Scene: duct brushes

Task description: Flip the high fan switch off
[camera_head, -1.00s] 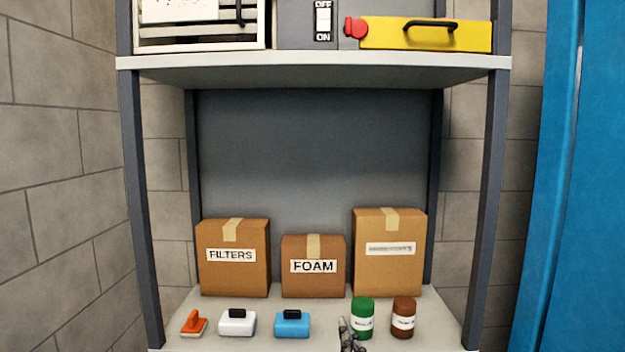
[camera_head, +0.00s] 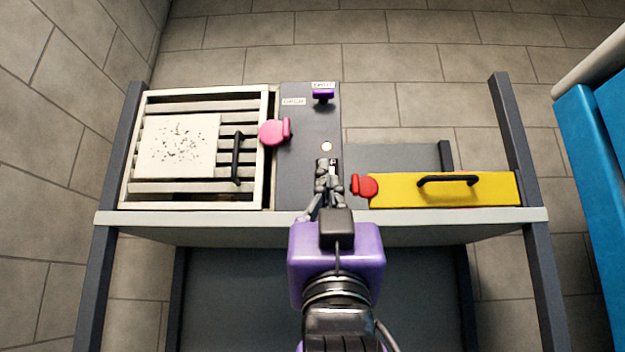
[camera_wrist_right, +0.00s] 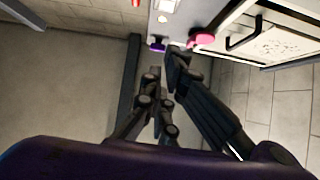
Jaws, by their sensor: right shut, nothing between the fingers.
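The grey fan panel (camera_head: 293,150) stands on the shelf between the vent and the yellow box. My right gripper (camera_head: 327,167) is shut and empty, fingers pointing up in front of the panel's lower part. It hides nearly all of the OFF/ON switch, so the switch position cannot be told now. A round pale lamp (camera_head: 326,146) and a purple knob (camera_head: 323,96) show above the fingertips. In the right wrist view, the gripper (camera_wrist_right: 167,65) shows below the purple knob (camera_wrist_right: 157,45), and a pale plate, apparently the switch (camera_wrist_right: 168,5), is cut by the top edge.
A white slatted vent frame (camera_head: 265,190) with a black handle and pink knob (camera_head: 272,133) is at left. A yellow box (camera_head: 400,192) with a black handle and red knob (camera_head: 365,185) is at right. The shelf edge (camera_head: 200,220) runs beneath. Blue lockers (camera_head: 585,150) stand far right.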

